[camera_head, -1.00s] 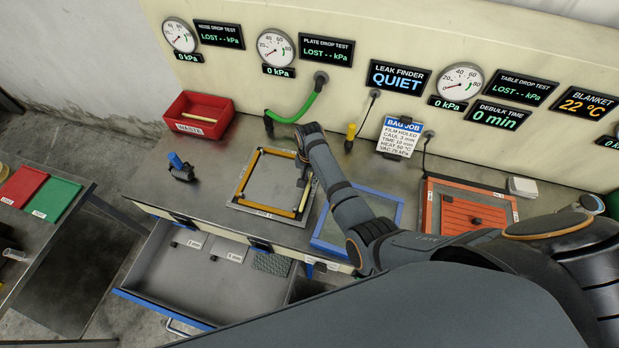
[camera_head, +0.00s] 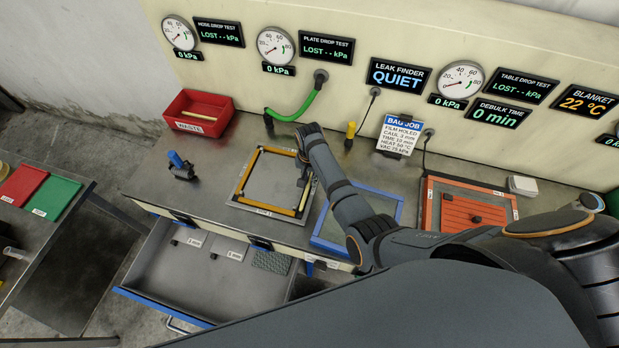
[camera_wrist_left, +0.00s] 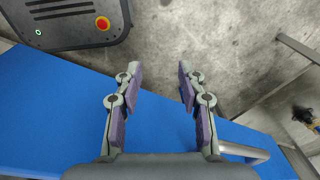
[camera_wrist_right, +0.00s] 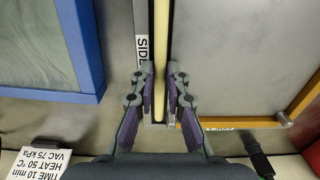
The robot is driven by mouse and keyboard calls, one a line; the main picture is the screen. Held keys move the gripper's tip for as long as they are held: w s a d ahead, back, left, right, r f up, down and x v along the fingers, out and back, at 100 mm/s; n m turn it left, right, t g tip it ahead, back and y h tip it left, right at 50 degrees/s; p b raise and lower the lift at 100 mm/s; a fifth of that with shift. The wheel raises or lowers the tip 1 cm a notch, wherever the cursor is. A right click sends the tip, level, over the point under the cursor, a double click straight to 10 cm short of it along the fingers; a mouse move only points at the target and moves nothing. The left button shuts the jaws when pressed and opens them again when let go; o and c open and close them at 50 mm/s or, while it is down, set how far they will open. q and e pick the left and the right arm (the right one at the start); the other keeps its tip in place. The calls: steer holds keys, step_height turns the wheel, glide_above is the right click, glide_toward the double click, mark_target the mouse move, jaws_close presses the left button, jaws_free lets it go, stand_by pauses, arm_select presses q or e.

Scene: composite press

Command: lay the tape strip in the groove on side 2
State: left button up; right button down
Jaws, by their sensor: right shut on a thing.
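My right gripper (camera_head: 304,183) is shut on a pale yellow tape strip (camera_wrist_right: 161,30), at the right side of a square plate (camera_head: 275,180) on the bench. In the right wrist view the fingers (camera_wrist_right: 161,78) close around the strip, which runs lengthwise over a dark groove (camera_wrist_right: 150,55) beside a partly hidden "SIDE" label (camera_wrist_right: 143,47). I cannot tell whether the strip rests in the groove or hangs just above it. Orange-yellow strips line the plate's other sides. My left gripper (camera_wrist_left: 160,72) is open and empty, above a blue surface.
A blue-edged frame (camera_head: 330,235) stands right of the plate, with an orange slatted panel (camera_head: 470,208) farther right. A red waste bin (camera_head: 197,112) and a small blue-handled tool (camera_head: 180,166) are at left. An open drawer (camera_head: 205,285) juts out below the bench.

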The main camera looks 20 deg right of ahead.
mark_target(310, 181)
steer(key=shift+f, duration=0.15)
stand_by(0.4)
steer(key=c, duration=1.3)
jaws_free()
steer(key=shift+o, duration=0.2)
step_height(310, 181, up, 12)
